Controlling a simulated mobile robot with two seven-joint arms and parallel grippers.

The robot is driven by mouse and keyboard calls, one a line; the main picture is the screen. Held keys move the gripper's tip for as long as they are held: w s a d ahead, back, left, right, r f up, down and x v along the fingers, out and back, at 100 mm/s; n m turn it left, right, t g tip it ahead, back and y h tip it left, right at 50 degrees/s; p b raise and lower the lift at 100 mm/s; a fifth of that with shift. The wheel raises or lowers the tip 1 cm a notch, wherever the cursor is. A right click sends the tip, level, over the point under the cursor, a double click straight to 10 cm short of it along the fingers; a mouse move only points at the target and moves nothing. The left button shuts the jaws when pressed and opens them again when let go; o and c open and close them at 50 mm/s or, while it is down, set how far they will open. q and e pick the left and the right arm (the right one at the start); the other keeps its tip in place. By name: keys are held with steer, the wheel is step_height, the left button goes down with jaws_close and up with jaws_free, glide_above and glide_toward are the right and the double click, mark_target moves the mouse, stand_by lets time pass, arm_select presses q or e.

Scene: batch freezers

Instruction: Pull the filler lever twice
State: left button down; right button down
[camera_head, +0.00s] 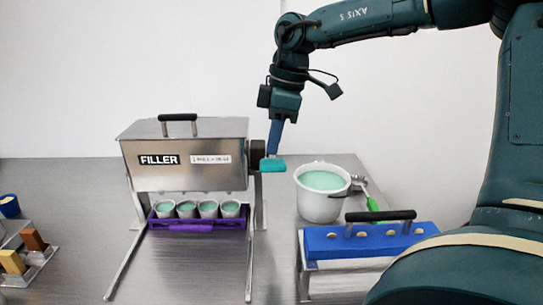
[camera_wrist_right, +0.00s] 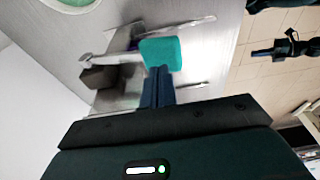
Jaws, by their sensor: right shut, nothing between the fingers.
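The filler (camera_head: 180,180) is a steel box with a black top handle, standing on the steel table. Its lever has a teal knob (camera_head: 272,164) at the right side, near the dark hub (camera_head: 257,155). In the right wrist view the teal knob (camera_wrist_right: 160,53) sits at the end of a pale lever arm (camera_wrist_right: 118,59) from the hub (camera_wrist_right: 99,77). My right gripper (camera_head: 271,151) is shut and empty, its fingers pointing down just above the knob. Its fingertips (camera_wrist_right: 158,72) meet the knob's edge in the picture; I cannot tell whether they touch. My left gripper is not in view.
A purple tray (camera_head: 196,225) with several teal-filled cups (camera_head: 208,209) sits under the filler. Small blocks (camera_head: 33,240) lie at far left.

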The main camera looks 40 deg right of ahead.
steer(key=shift+r+p, duration=1.75)
steer(key=shift+r, duration=0.75)
steer(key=shift+f, duration=0.15)
